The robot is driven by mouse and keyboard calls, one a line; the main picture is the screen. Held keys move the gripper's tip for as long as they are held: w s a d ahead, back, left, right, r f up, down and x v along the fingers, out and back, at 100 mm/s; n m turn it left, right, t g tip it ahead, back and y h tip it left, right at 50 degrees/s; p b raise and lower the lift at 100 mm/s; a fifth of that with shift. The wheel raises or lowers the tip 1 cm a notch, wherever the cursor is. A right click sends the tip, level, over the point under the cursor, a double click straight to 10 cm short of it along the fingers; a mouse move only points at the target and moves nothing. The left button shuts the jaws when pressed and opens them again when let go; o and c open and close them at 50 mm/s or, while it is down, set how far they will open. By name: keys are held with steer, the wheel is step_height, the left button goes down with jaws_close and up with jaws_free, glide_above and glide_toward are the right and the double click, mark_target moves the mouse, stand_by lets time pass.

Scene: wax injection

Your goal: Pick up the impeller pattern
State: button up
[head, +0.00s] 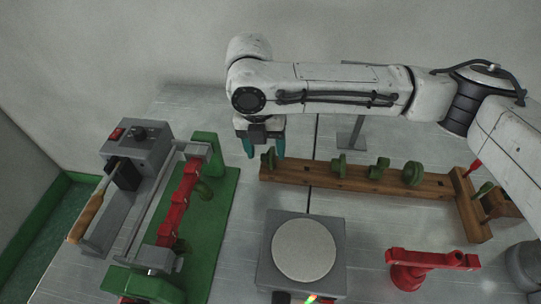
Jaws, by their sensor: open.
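Several dark green wax patterns stand in a row on a long wooden rack (310,178). One is the leftmost pattern (269,161), and others stand further right: a second (339,166), a third (379,168) and a fourth (413,174). I cannot tell for sure which is the impeller pattern. My gripper (264,150) points down at the rack's left end, with its teal fingers apart. The leftmost pattern is just below and beside the right finger. I cannot tell whether they touch.
A grey unit with a round pale plate (303,250) stands in front of the rack. A red fixture (428,262) is at right. At left are a red bar (179,200) over a green base (213,220), a grey control box (138,143) and a wooden-handled tool (86,218).

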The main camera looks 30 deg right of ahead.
steer(key=shift+s+f, duration=0.1)
steer(key=shift+f, duration=0.75)
steer(key=c, duration=1.1)
